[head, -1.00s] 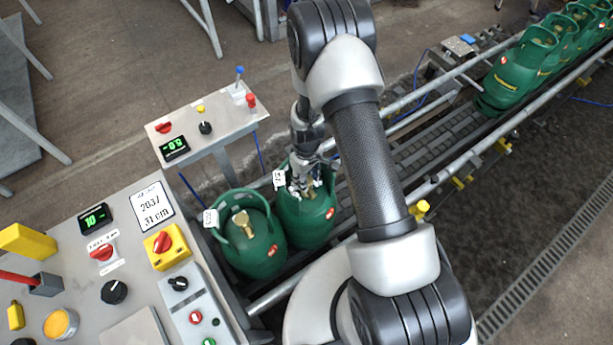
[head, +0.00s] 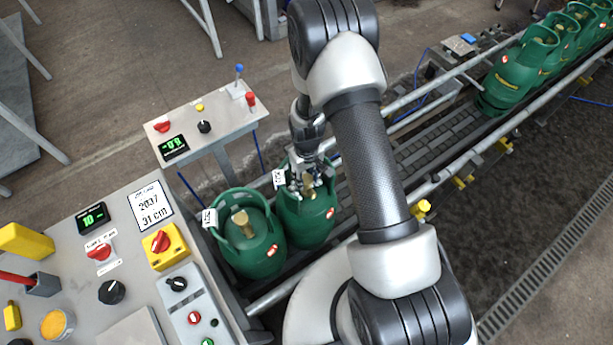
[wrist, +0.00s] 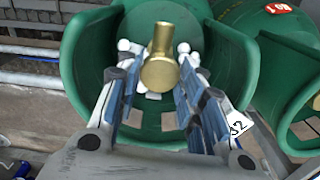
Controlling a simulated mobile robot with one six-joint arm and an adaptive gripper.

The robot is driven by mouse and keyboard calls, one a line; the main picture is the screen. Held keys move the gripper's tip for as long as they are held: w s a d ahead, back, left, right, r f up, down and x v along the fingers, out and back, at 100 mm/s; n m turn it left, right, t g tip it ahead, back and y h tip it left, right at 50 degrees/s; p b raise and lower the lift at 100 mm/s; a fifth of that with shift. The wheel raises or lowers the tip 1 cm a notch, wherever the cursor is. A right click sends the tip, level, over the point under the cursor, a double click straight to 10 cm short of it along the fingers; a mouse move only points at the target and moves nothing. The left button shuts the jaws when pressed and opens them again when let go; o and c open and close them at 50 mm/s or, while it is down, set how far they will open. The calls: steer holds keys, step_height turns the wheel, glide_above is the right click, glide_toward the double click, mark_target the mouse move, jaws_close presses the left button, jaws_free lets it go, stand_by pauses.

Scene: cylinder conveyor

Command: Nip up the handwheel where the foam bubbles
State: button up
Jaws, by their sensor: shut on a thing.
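Two green gas cylinders stand side by side at the near end of the conveyor in the head view, the left one (head: 262,258) and the right one (head: 312,228). My gripper (head: 305,184) reaches down inside the right cylinder's collar. In the wrist view my gripper (wrist: 158,78) has a finger on each side of the brass valve top (wrist: 160,72) and is shut on it. White lumps like foam (wrist: 124,46) show on both sides of the brass. A separate handwheel shape is hard to make out. The left cylinder's brass valve (head: 243,222) is free.
A control panel (head: 135,270) with knobs and a display stands at left. A smaller panel (head: 205,133) with levers stands behind the cylinders. The conveyor (head: 432,148) has rails on both sides; more cylinders (head: 518,72) stand at its far end.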

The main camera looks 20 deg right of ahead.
mark_target(306, 179)
steer(key=shift+m, duration=1)
steer(key=o, duration=1.1)
steer(key=shift+c, duration=0.2)
step_height(306, 179, up, 12)
